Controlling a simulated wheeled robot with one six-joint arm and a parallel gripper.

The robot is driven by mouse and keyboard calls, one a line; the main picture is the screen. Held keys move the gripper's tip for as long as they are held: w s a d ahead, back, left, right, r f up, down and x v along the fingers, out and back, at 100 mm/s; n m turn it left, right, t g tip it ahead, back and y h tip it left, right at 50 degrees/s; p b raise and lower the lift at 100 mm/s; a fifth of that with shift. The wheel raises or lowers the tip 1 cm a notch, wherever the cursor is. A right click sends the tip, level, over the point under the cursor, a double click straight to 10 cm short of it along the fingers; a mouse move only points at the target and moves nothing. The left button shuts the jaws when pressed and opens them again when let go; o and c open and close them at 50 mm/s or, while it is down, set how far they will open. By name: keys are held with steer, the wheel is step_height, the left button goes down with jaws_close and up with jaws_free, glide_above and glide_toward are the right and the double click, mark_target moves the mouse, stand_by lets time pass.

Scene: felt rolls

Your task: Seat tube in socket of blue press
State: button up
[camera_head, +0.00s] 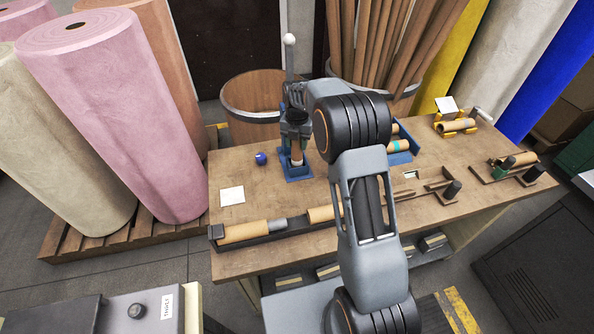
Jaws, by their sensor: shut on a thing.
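The blue press (294,177) stands near the back left of the wooden table, with an upright lever topped by a white knob (289,39). My gripper (297,147) points down over its base, in front of its column. It is shut on a tan tube (297,156), of which a short part shows below the fingers. The tube looks upright above the press base. The socket is hidden by the tube and gripper, so I cannot tell whether the tube's lower end is inside it.
A dark trough (285,232) with tan tubes lies along the table's front. A blue cap-like object (261,158) and white card (232,196) lie left of the press. A blue rack (407,156), yellow cradle (459,132) and dark fixtures (512,172) stand to the right. Wooden tubs stand behind.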

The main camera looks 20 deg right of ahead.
steer(key=shift+f+b, duration=0.35)
steer(key=shift+f, duration=0.3)
stand_by(0.4)
steer(key=o, duration=1.1)
steer(key=shift+o, duration=0.2)
step_height(320, 180, up, 13)
steer(key=shift+r, duration=0.45)
